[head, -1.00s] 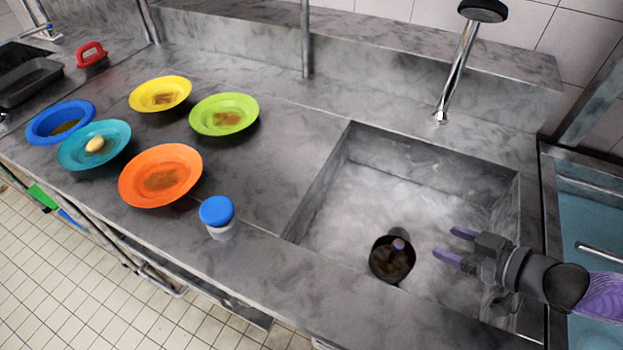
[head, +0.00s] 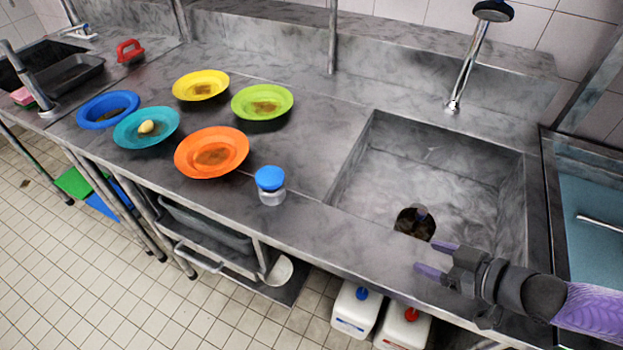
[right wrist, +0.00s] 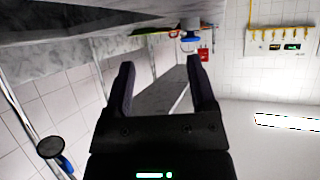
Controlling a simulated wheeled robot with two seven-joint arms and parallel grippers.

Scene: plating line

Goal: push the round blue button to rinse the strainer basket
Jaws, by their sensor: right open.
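The strainer basket (head: 415,222) is a dark round cup with brown bits in it, low in the sink. The sink's front edge partly hides it. A faucet (head: 465,65) with a dark round head (head: 493,10) stands behind the sink. A blue part (right wrist: 66,163) shows beside a dark round head in the right wrist view. I cannot tell which part is the round blue button. My right gripper (head: 436,258) is open and empty near the sink's front edge, apart from the basket. It also shows in the right wrist view (right wrist: 160,70). My left gripper is out of view.
A clear jar with a blue lid (head: 270,178) stands left of the sink (head: 355,165). Several coloured plates with food remains stand further left, including an orange one (head: 190,168). White canisters (head: 356,305) stand below the counter. A blue-lined basin (head: 595,230) is at the right.

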